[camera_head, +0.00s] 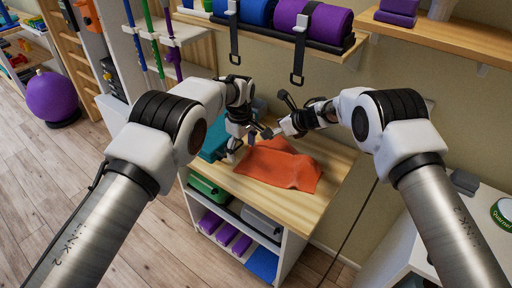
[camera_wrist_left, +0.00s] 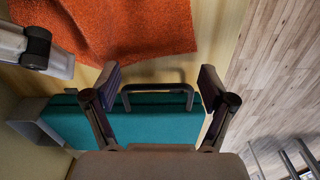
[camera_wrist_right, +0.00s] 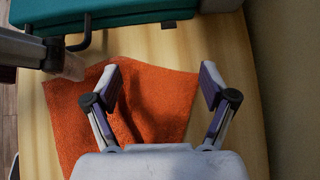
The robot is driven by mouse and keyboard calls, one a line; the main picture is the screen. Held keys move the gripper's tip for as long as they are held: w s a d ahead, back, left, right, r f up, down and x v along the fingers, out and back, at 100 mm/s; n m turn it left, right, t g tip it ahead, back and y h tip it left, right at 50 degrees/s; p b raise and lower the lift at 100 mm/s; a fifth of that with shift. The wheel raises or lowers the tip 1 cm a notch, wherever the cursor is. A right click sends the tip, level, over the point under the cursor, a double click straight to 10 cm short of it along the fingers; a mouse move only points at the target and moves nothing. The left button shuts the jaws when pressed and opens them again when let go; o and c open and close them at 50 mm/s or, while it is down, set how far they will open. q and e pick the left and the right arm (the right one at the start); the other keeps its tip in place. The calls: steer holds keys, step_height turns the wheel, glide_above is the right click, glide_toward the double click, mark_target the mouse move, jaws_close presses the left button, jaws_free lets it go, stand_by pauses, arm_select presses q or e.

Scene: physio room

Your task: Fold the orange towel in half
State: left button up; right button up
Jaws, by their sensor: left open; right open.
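The orange towel (camera_head: 280,165) lies on the wooden top of a low cabinet, its surface slightly rumpled. It also shows in the left wrist view (camera_wrist_left: 130,28) and the right wrist view (camera_wrist_right: 165,100). My left gripper (camera_head: 240,152) is open and empty by the towel's left edge; in its wrist view its fingers (camera_wrist_left: 160,76) spread over a teal case (camera_wrist_left: 160,125) with a dark handle. My right gripper (camera_head: 268,133) is at the towel's far edge. In its wrist view its open fingers (camera_wrist_right: 163,75) are above the towel, with nothing between them.
The teal case stands beside the towel on the wooden top (camera_head: 310,200). A shelf above holds rolled mats (camera_head: 325,22), with straps (camera_head: 300,50) hanging down behind my arms. Free wooden surface lies right of the towel. A white table (camera_head: 470,205) is at right.

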mark_target(243, 162)
arm_select(q)
steer(key=f, duration=0.2)
steer(key=w+f, duration=0.1)
steer(key=f, duration=0.1)
steer(key=shift+f+b, duration=0.3)
steer(key=shift+b, duration=0.05)
arm_select(e)
steer(key=f, duration=0.2)
steer(key=w+f, duration=0.1)
steer(key=f, duration=0.1)
steer(key=shift+d+f, duration=0.1)
steer(key=shift+f, duration=0.2)
arm_select(q)
steer(key=shift+s+b, duration=0.25)
steer(key=shift+b, duration=0.15)
arm_select(e)
steer(key=shift+s, duration=0.25)
arm_select(q)
steer(key=shift+f, duration=0.1)
arm_select(e)
steer(key=shift+f, duration=0.15)
